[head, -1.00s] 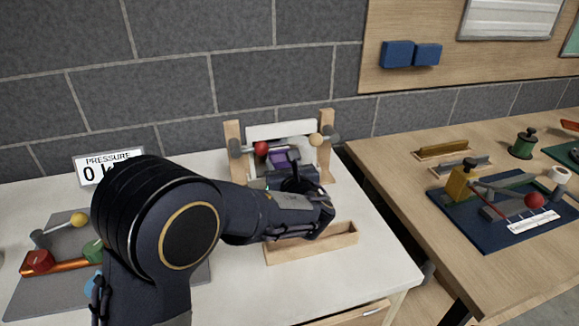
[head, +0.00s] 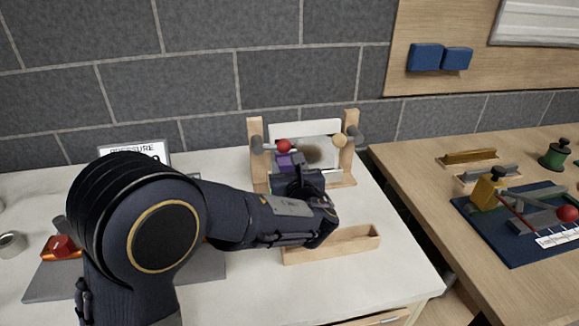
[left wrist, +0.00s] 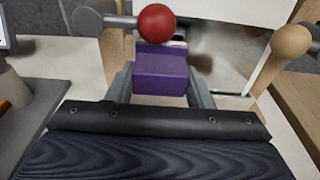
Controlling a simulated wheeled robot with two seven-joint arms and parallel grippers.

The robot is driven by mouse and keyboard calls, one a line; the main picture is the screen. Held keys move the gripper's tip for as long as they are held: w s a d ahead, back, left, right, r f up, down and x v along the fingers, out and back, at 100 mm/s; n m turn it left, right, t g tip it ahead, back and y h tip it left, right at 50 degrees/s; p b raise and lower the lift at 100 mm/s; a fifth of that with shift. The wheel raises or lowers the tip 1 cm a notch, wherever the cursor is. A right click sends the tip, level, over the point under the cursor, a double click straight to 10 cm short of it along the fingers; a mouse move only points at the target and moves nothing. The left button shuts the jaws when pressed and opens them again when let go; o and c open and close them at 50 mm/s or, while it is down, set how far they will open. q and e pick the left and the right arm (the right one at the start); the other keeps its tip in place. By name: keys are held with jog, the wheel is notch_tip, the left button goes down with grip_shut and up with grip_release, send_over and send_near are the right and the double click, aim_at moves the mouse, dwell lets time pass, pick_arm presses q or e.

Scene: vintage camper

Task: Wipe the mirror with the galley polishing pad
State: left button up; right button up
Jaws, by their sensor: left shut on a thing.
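The mirror (head: 318,152) stands in a wooden frame with two posts at the back of the white table. A dark smudge shows on its face in the head view; the left wrist view shows part of the mirror (left wrist: 228,68) too. My left gripper (head: 287,168) is in front of the mirror's left half. It is shut on the purple polishing pad (left wrist: 160,75), which also shows in the head view (head: 284,160). The pad is at the mirror's face; I cannot tell whether it touches. My right gripper is not in view.
A red knob (head: 283,146) and a tan knob (head: 340,140) flank the mirror on rods. An open wooden tray (head: 345,245) lies in front. A pressure display (head: 135,150) stands behind my left arm. A second table with a blue mat is at the right.

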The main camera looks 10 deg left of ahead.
pick_arm(q)
jog(key=shift+f+v, duration=0.2)
jog(key=shift+v, duration=1.1)
jog(key=shift+f+v, duration=0.2)
jog(key=shift+v, duration=1.1)
jog(key=shift+s+d, duration=0.1)
jog(key=v, duration=0.2)
jog(key=shift+s+d+f, duration=0.1)
jog(key=shift+s+d, duration=0.05)
jog(key=shift+s, duration=0.2)
jog(key=shift+s, duration=0.1)
